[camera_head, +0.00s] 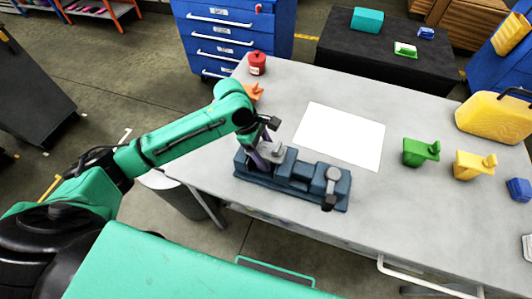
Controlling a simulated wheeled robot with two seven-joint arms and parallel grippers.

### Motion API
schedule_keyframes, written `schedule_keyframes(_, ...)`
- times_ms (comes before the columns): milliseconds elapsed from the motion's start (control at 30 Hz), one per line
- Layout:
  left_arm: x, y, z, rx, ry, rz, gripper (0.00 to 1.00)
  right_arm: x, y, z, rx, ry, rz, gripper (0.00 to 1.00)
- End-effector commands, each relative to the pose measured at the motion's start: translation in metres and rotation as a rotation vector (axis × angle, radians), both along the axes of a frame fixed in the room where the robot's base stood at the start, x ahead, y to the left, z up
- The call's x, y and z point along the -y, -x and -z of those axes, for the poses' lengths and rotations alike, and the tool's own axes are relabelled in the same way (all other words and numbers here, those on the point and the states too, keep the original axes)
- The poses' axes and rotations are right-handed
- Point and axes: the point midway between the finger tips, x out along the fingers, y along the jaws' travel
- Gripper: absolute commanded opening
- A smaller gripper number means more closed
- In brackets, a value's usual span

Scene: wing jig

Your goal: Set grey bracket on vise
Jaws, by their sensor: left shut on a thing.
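The dark blue vise (305,172) stands near the front left edge of the grey table. My left gripper (268,146) is over the left end of the vise and is shut on the grey bracket (272,152). The bracket is at the height of the vise's top or just above it; I cannot tell whether they touch. The gripper partly hides the bracket and the left end of the vise. My right gripper is not in view.
A white sheet (341,135) lies behind the vise. A red can (257,63) and an orange part (254,91) stand at the left edge. Green (416,152) and yellow (468,166) brackets, a yellow case (492,118) and a blue part (519,189) are at right.

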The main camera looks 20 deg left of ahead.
Motion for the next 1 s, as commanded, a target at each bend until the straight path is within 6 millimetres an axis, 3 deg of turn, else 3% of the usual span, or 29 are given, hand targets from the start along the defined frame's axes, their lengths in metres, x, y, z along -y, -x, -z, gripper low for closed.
schedule_keyframes(233, 0.000, 0.000, 0.001, 0.000, 0.000, -0.001, 0.00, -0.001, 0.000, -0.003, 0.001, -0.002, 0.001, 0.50)
schedule_keyframes(267, 0.000, 0.000, 0.002, 0.000, 0.000, -0.001, 0.81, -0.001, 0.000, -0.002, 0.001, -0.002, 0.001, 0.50)
schedule_keyframes(300, 0.000, 0.000, 0.002, 0.000, 0.000, -0.001, 0.97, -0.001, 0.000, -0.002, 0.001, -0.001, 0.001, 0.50)
schedule_keyframes(567, 0.000, 0.000, 0.001, 0.001, 0.000, 0.000, 1.00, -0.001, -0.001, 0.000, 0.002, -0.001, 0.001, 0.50)
schedule_keyframes(667, -0.003, -0.001, -0.009, 0.002, -0.001, -0.001, 1.00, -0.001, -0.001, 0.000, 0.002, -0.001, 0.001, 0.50)
schedule_keyframes(1000, -0.036, -0.003, -0.089, 0.003, -0.001, 0.000, 1.00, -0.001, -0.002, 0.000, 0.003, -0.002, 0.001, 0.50)
